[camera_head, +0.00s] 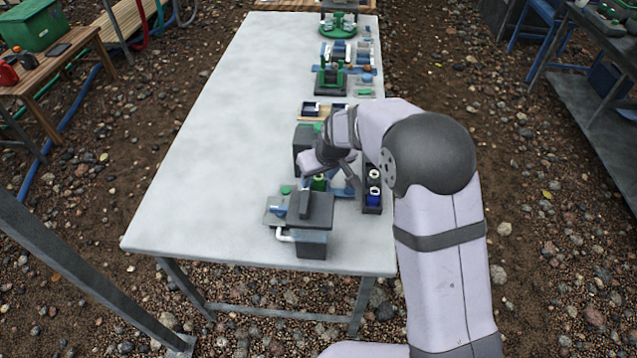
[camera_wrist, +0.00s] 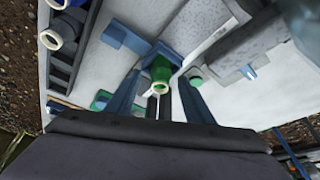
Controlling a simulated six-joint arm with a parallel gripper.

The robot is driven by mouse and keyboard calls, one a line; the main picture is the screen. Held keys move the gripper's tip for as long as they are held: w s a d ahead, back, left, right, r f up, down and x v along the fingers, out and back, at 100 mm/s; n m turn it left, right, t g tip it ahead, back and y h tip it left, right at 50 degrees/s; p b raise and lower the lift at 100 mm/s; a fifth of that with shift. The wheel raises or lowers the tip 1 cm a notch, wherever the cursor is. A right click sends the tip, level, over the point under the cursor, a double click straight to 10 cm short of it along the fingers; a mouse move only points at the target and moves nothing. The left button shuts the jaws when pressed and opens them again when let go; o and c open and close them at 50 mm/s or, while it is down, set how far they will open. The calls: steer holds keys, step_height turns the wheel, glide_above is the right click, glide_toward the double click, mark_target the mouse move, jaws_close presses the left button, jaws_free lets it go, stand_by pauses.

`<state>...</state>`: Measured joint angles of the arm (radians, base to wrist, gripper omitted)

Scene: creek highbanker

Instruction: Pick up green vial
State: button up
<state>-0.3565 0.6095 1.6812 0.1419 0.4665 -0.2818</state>
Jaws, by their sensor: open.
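The green vial (camera_wrist: 161,73) stands in the middle of the wrist view, its pale round mouth facing the camera. It appears to sit in a blue holder. My gripper (camera_wrist: 160,82) is open, with one finger on each side of the vial and visible space between; I cannot tell how deep the fingers reach. In the head view the green vial (camera_head: 319,183) shows just below my gripper (camera_head: 331,174), near the table's right edge. The wrist partly covers that area.
A dark rack (camera_head: 371,208) with a blue vial (camera_head: 373,199) stands close on the right. A grey machine (camera_head: 311,243) with a white pipe sits in front. More equipment lines the table's right side farther back. The left of the table (camera_head: 205,150) is clear.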

jaws_close()
steer(key=shift+r, duration=0.1)
step_height(320, 180, up, 10)
steer(key=shift+f, duration=0.1)
stand_by(0.6)
